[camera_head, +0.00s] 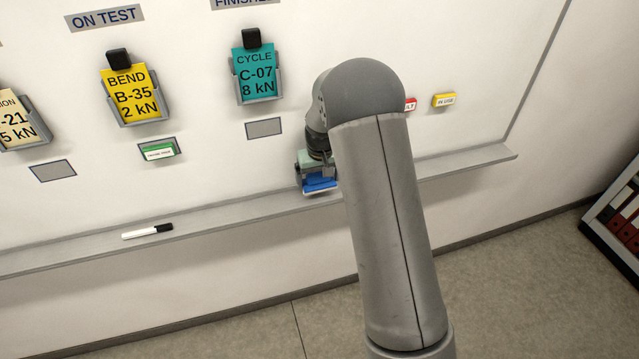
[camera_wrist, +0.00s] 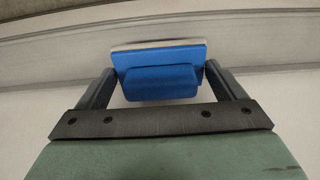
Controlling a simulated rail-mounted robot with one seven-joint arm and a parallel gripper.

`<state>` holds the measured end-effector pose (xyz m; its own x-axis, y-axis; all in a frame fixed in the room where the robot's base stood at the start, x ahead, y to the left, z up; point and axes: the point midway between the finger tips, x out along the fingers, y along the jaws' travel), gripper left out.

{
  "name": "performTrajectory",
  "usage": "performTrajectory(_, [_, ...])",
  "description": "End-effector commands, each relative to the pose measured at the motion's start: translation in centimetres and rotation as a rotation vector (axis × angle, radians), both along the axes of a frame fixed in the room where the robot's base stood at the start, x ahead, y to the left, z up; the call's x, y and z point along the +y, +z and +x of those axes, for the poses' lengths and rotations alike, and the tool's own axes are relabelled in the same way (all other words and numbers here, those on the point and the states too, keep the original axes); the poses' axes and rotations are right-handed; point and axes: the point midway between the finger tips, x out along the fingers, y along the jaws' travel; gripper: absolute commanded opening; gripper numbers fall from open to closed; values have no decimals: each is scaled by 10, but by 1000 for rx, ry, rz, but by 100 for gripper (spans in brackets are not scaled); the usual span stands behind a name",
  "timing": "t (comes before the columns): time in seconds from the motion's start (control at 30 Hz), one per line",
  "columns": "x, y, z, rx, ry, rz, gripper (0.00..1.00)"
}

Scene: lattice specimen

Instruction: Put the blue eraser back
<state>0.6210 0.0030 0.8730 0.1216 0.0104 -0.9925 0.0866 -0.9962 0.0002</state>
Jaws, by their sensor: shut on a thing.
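The blue eraser (camera_head: 319,182) is at the whiteboard's lower part, close to the board's ledge (camera_head: 215,209). My gripper (camera_head: 318,172) is shut on it. In the wrist view the blue eraser (camera_wrist: 160,76) sits between the two fingers of my gripper (camera_wrist: 160,90), with a raised blue grip and a pale edge along its far side. The ledge runs behind it in that view. I cannot tell whether the eraser touches the ledge. My arm hides part of the board and ledge right of the eraser.
A marker (camera_head: 147,231) with a black cap lies on the ledge, left of the eraser. A yellow card holder (camera_head: 133,95) and a teal one (camera_head: 257,75) hang above. Small green (camera_head: 159,151) and yellow (camera_head: 444,100) labels are on the board. A binder shelf (camera_head: 617,225) stands far right.

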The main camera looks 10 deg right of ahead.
Motion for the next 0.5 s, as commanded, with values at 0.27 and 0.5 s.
performTrajectory(0.27, [-3, -34, 2, 1, 0, 0, 72])
performTrajectory(0.5, [-3, -35, 2, 0, 0, 0, 72])
